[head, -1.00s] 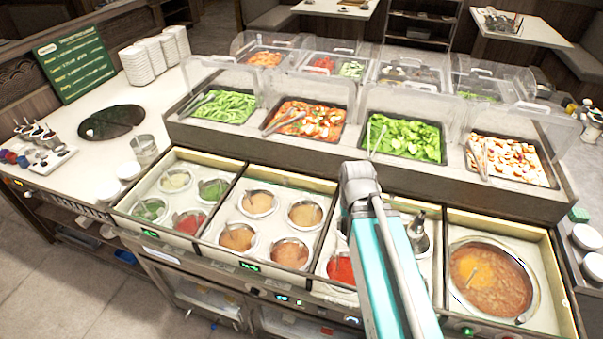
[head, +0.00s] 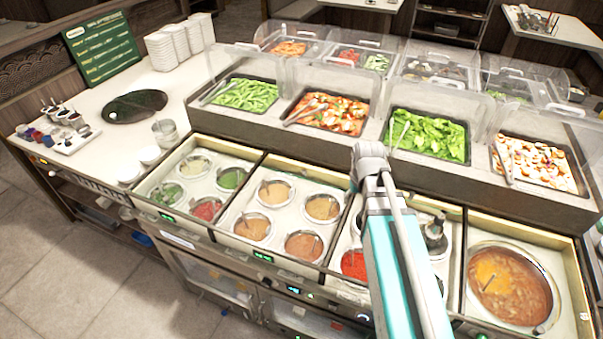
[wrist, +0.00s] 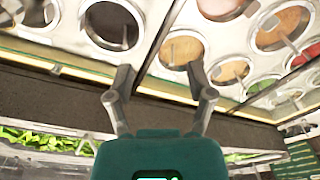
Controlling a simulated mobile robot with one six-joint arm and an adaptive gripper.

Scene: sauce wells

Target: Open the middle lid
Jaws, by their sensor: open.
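Clear covers stand over the food trays behind the sauce wells. Several back covers, such as one at the back (head: 365,50), have pale handles and look closed. Front clear panels (head: 425,100) stand above the front trays. I cannot tell which is the middle lid; the sauce wells I see clearly have no lids. My gripper (wrist: 160,85) is open and empty in the wrist view, its two fingers apart beside the row of wells. In the head view my arm hides the fingers and part of the third well compartment (head: 345,235).
Four-well sauce compartments (head: 240,205) stand left of my arm, and a large soup pot (head: 508,285) stands right. Tongs lie in the front trays. Stacked white bowls (head: 180,42) and a green menu board (head: 103,48) stand on the left counter.

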